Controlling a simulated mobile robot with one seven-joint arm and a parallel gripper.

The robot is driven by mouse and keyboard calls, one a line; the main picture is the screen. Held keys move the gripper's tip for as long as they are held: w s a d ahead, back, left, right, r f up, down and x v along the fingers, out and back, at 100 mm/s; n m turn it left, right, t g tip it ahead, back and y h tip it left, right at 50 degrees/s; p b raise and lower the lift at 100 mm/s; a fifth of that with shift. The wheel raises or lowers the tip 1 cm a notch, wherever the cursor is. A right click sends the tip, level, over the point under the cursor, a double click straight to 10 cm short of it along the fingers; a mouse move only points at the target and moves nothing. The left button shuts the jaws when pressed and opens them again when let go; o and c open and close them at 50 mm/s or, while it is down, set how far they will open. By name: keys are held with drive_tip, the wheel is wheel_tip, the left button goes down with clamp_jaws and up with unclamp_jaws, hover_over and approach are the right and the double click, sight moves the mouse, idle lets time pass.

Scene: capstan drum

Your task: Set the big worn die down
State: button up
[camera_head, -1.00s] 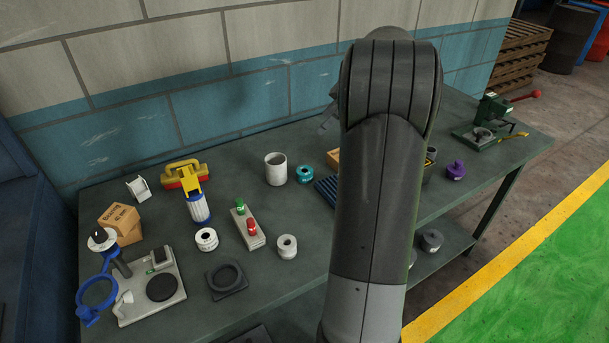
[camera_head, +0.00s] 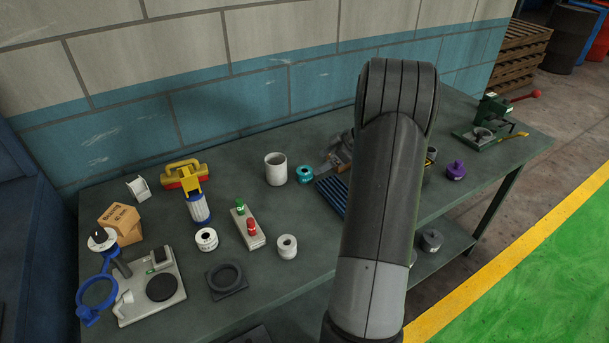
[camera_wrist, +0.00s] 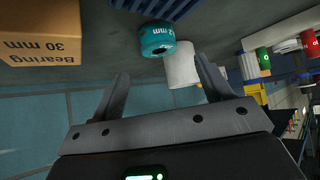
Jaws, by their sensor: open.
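I cannot tell for sure which piece is the big worn die. A teal ring-shaped piece marked in mm (camera_head: 304,174) stands on the bench, and it also shows in the wrist view (camera_wrist: 157,39). Two white ring-shaped pieces, one at the left (camera_head: 206,239) and one at the right (camera_head: 287,246), sit nearer the front. My gripper (camera_wrist: 163,68) is open, with no thing held between its fingers. The teal piece and a white hollow cylinder (camera_wrist: 181,66) show beyond the fingertips. In the head view my gripper (camera_head: 341,149) is partly hidden by my arm.
A cardboard bearing box (camera_wrist: 40,30) is close to my gripper on the left of the wrist view. A blue ribbed tray (camera_head: 331,194), a switch box (camera_head: 248,228) and a black ring base (camera_head: 227,281) stand on the bench. A purple piece (camera_head: 456,170) is at the right.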

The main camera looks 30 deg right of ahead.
sight(301, 169)
drive_tip(key=x, duration=0.8)
drive_tip(key=shift+w+a+f, duration=0.15)
drive_tip(key=shift+w+f, duration=0.05)
drive_tip(key=shift+w, duration=0.05)
drive_tip(key=shift+c, duration=0.3)
drive_tip(key=shift+r, duration=0.1)
clamp_jaws()
drive_tip(key=shift+r, duration=0.6)
drive_tip(key=r, duration=0.3)
drive_tip(key=shift+s+d+r, duration=0.3)
drive_tip(key=shift+s+d, duration=0.1)
drive_tip(key=s+d+r, duration=0.6)
drive_tip(key=s, duration=0.2)
drive_tip(key=shift+s, duration=0.3)
